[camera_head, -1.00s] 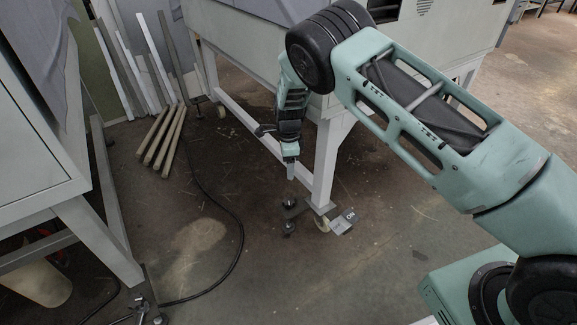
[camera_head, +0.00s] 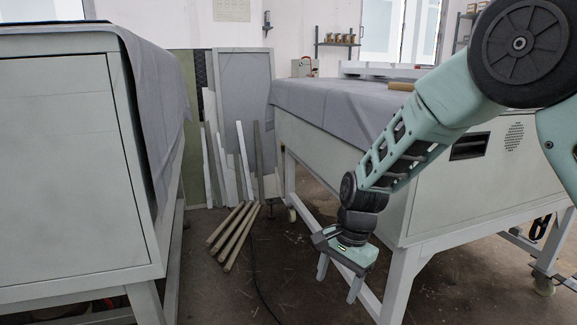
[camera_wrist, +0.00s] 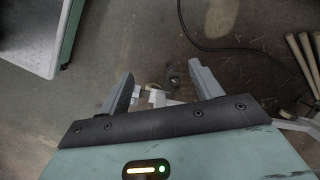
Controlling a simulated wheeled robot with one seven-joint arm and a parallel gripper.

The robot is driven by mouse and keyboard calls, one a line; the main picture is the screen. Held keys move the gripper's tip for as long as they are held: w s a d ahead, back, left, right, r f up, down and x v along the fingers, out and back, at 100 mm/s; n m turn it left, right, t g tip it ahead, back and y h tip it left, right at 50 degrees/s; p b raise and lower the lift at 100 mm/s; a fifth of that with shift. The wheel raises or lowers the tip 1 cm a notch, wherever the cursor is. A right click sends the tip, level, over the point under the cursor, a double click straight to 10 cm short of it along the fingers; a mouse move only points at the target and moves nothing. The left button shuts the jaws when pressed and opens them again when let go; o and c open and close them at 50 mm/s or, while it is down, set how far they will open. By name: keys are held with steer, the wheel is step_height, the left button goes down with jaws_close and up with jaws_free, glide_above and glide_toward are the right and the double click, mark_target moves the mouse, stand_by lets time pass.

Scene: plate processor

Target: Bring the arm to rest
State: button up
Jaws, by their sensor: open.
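My gripper (camera_head: 338,277) hangs at the end of my green arm in the head view, pointing down. It is in front of the lower frame of the right-hand machine. Its two fingers are spread apart with nothing between them. In the wrist view my gripper (camera_wrist: 165,85) also shows open, with bare concrete floor, a machine leg and a caster beyond the fingers. My arm is bent, with its large black joint at the upper right of the head view.
A grey machine with a cloth cover (camera_head: 340,100) stands close behind my arm. Another grey cabinet (camera_head: 70,160) fills the left. Wooden bars (camera_head: 233,235) lie on the floor between them, with panels (camera_head: 243,110) leaning behind. A black cable (camera_wrist: 205,45) crosses the floor.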

steer(key=s+a+r+n, duration=0.1)
steer(key=s+r+n, duration=0.7)
steer(key=s, duration=0.5)
steer(key=s+d+r+n+h, duration=0.1)
steer(key=s+d+n, duration=0.1)
steer(key=s+n, duration=0.4)
steer(key=s+d+r+n, duration=0.2)
steer(key=s+d+n, duration=0.1)
steer(key=s, duration=0.6)
step_height(320, 180, up, 37)
steer(key=p, duration=3.8)
steer(key=shift+w+a+t, duration=0.2)
steer(key=shift+w+t, duration=0.15)
steer(key=shift+t, duration=0.05)
